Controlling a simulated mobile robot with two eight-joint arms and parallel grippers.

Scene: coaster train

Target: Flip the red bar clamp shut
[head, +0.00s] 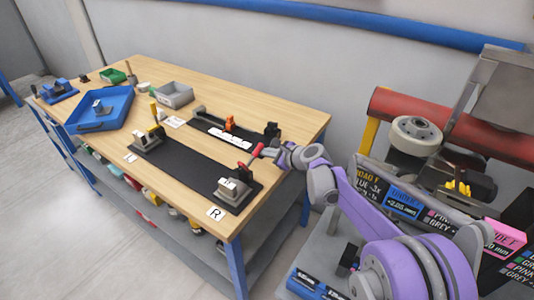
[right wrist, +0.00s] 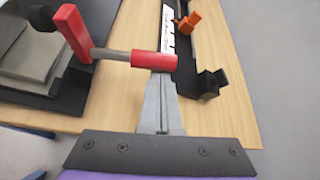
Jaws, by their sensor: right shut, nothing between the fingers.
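The red bar clamp (head: 251,158) is at the near right end of the black fixture on the workbench. In the right wrist view it has an upright red piece (right wrist: 74,31), a grey rod, and a red grip (right wrist: 154,60) lying sideways toward the right. My right gripper (head: 268,153) is shut and empty, beside the clamp. In the right wrist view its closed fingers (right wrist: 161,84) point at the red grip, which covers their tips; I cannot tell whether they touch. My left gripper is not in view.
The workbench (head: 290,118) holds a grey block (head: 232,187) by the clamp, a second black fixture with an orange part (head: 229,123), a blue tray (head: 82,121) and a grey bin (head: 173,99). A wall stands behind. A machine with a red cylinder (head: 445,118) is at right.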

